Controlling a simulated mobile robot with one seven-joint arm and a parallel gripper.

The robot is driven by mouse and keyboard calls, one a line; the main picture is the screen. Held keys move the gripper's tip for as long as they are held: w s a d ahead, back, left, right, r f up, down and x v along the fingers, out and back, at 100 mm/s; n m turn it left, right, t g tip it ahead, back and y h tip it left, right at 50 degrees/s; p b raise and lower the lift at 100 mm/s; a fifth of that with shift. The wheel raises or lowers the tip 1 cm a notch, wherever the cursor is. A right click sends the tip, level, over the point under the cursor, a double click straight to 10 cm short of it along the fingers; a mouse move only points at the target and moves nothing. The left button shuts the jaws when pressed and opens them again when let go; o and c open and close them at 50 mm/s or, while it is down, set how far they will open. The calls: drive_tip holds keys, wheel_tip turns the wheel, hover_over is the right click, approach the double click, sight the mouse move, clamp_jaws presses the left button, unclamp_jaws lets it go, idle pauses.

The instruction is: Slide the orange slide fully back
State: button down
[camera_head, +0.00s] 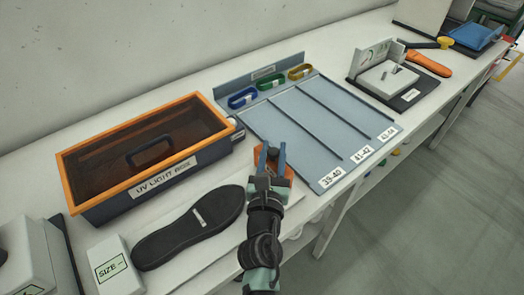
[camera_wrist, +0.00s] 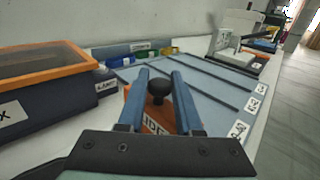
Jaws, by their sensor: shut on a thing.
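The orange slide (camera_head: 287,173) sits at the right end of a pale measuring board (camera_head: 180,229), mostly hidden under my gripper in the head view. In the wrist view the orange slide (camera_wrist: 133,107) carries a label of which only part shows, and a black round knob (camera_wrist: 159,87) stands on it. My gripper (camera_head: 270,153) is shut on the knob, with its two blue fingers on either side of it. A black shoe sole (camera_head: 190,228) lies on the board to the left of the slide.
A UV light box (camera_head: 150,180) with an orange rim stands behind the sole. Directly behind the slide is a blue-grey sorting panel (camera_head: 300,130) with lanes and coloured bands. A white size block (camera_head: 112,265) is at the front left. A grey fixture (camera_head: 386,80) stands farther right.

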drive_tip(key=shift+w+d+r, duration=0.15)
drive_tip(key=shift+d, duration=0.2)
drive_tip(key=c, duration=0.6)
unclamp_jaws()
drive_tip(key=shift+a, duration=0.1)
drive_tip(key=shift+s+f, duration=0.2)
drive_tip(key=shift+s, duration=0.1)
drive_tip(key=s, duration=0.3)
drive_tip(key=s+a, duration=0.1)
drive_tip(key=s, duration=0.6)
drive_tip(key=shift+s+a+b, duration=0.35)
drive_tip(key=shift+s+a, duration=0.05)
drive_tip(key=shift+s+a+r, duration=0.1)
drive_tip(key=shift+s, duration=0.6)
